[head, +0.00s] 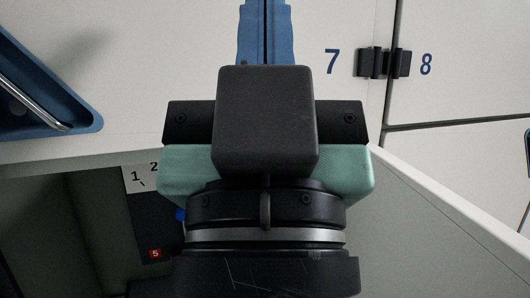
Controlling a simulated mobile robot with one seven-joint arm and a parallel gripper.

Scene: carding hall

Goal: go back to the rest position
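My gripper (265,25) is seen from behind in the head view, in the middle of the picture. Its two blue fingers point up and lie side by side with only a thin dark line between them. The fingers run up to the top edge of the picture, so their very ends may be cut off. I see nothing held between them. The black and green gripper body and my wrist hide much of what lies behind them.
Pale panels marked 7 and 8 face me, with a black hinge or latch (384,62) between them. A blue recessed handle (50,95) with a metal bar is at the left. Below is a dark opening with a dial-like plate (140,179) and a red tag (155,254) marked 5.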

